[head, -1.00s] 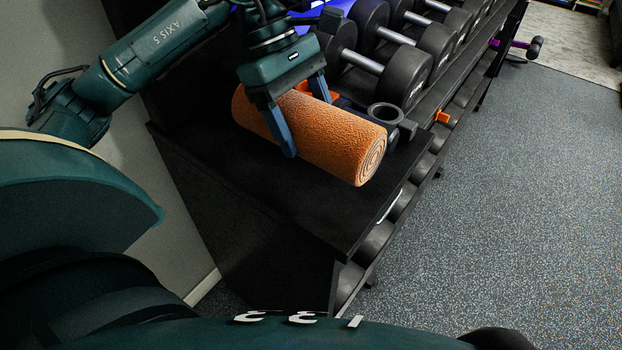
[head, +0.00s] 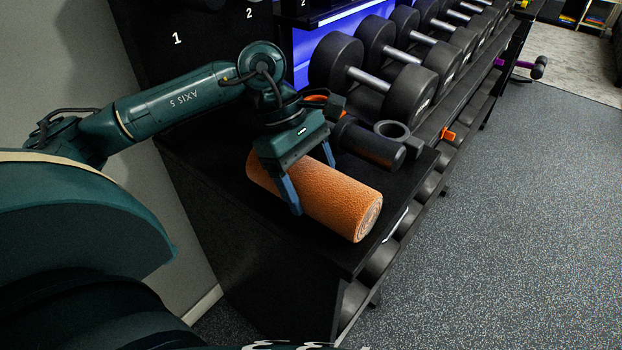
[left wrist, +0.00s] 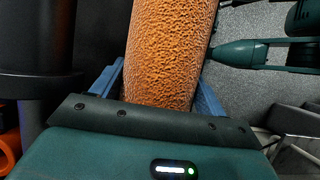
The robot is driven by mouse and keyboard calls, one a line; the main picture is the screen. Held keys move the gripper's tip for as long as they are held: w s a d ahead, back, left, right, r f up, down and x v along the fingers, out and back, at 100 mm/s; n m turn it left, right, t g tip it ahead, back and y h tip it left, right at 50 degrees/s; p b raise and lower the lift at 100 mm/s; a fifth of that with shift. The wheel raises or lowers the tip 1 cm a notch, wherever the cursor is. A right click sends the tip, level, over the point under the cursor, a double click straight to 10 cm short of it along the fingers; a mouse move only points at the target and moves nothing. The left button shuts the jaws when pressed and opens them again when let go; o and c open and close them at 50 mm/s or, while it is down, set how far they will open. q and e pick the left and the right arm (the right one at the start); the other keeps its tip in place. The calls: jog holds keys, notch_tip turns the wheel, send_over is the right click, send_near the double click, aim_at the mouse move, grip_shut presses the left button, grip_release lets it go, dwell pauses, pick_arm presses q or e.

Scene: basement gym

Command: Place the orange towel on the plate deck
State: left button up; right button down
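The orange towel (head: 335,199) is a thick roll lying lengthwise over the black deck (head: 290,240) at the near end of the dumbbell rack. My left gripper (head: 311,188) comes down from above, with its two blue fingers against opposite sides of the roll, shut on it. The left wrist view shows the towel (left wrist: 168,55) filling the space between the fingers. The towel is low over the deck; I cannot tell if its underside touches. The far end of the roll is partly behind the gripper. My right gripper is not in view.
A black cylinder (head: 372,145) and a black ring (head: 392,129) lie just behind the towel. Large dumbbells (head: 410,92) line the rack beyond, with an orange clip (head: 447,134) on its edge. The deck is bare in front of the towel. Open floor (head: 500,220) lies to the right.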

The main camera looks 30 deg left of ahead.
pick_arm(q)
jog(key=o, duration=0.4)
jog(key=shift+r, duration=0.15)
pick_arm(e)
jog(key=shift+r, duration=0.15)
pick_arm(q)
jog(key=v, duration=1.1)
jog(key=shift+p, duration=0.35)
jog(key=shift+a+r, duration=0.25)
jog(key=shift+r, duration=0.15)
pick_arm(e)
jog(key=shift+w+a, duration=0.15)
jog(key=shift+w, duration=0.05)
